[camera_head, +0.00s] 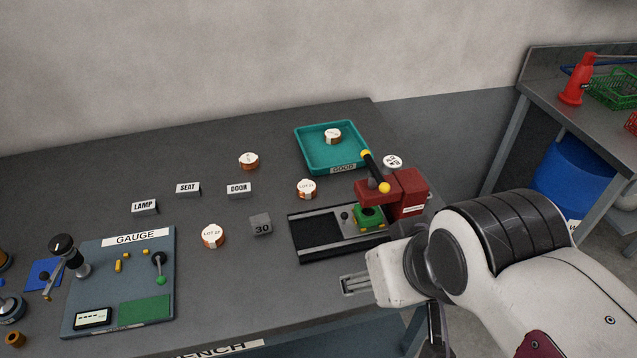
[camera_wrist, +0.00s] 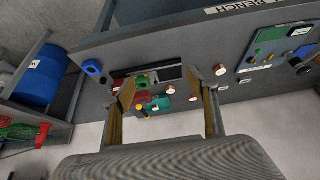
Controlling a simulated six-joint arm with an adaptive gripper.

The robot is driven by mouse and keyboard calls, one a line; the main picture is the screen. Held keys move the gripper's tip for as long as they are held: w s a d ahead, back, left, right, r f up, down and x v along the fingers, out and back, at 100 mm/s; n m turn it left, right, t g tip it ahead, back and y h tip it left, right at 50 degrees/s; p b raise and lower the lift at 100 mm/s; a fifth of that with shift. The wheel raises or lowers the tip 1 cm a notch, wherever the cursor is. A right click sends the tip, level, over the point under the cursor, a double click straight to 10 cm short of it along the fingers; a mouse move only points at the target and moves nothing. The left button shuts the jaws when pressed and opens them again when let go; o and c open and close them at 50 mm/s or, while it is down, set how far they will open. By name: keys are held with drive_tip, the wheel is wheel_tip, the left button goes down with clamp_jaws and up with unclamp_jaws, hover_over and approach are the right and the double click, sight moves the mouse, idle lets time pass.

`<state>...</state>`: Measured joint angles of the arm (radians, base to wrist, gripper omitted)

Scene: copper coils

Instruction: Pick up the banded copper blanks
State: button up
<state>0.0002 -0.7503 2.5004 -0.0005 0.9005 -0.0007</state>
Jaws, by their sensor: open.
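Several copper blanks with white labelled tops are on the bench. One blank (camera_head: 213,236) sits front centre, marked LOT with a number. Another blank (camera_head: 306,188) is left of the red press, and a third (camera_head: 249,160) is farther back. A further blank (camera_head: 333,136) lies in the teal GOOD tray (camera_head: 303,153). A white-topped disc (camera_head: 392,162) stands behind the press, its side mostly hidden. My gripper (camera_wrist: 167,92) is open, its two fingers wide apart with nothing between them, in the wrist view. In the head view my arm hides most of it, right of the press.
The red press (camera_head: 410,190) with a yellow-tipped lever stands on a black base. A grey block marked 30 (camera_head: 261,224) and LAMP, SEAT and DOOR signs (camera_head: 188,189) stand nearby. The GAUGE board (camera_head: 150,280) is at left. The back left of the bench is clear.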

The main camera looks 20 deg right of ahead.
drive_tip(key=w+a+f+n+g+y, duration=0.1)
drive_tip(key=w+a+f+n, duration=0.1)
drive_tip(key=w+a+f, duration=0.4)
drive_tip(key=w+a+f+n+g+y, duration=0.1)
drive_tip(key=w+a+f+n+g, duration=0.1)
drive_tip(key=w+a+f, duration=0.3)
drive_tip(key=w+a+f+n+g, duration=0.1)
drive_tip(key=w+a+f+n, duration=0.2)
drive_tip(key=w, duration=1.1)
drive_tip(key=shift+w+a+f+n+g+y, duration=0.15)
drive_tip(key=shift+a+f, duration=0.45)
drive_tip(key=shift+a, duration=0.55)
drive_tip(key=shift+w+a+f+n+g+y, duration=0.1)
drive_tip(key=shift+a+f, duration=0.5)
drive_tip(key=shift+a, duration=0.5)
drive_tip(key=shift+w+a+f+n+g+y, duration=0.15)
drive_tip(key=shift+a+f, duration=0.45)
drive_tip(key=shift+a, duration=0.55)
drive_tip(key=shift+n+t+y, duration=0.3)
drive_tip(key=shift+n, duration=0.4)
drive_tip(key=w, duration=0.1)
drive_tip(key=w+a, duration=0.2)
drive_tip(key=shift+w+a+f, duration=0.1)
drive_tip(key=shift+w+f, duration=0.15)
drive_tip(key=shift+w, duration=0.05)
drive_tip(key=w+r+n, duration=0.1)
drive_tip(key=w+a+r+n+t, duration=0.1)
drive_tip(key=w, duration=0.1)
drive_tip(key=shift+a, duration=0.15)
drive_tip(key=shift+y, duration=0.3)
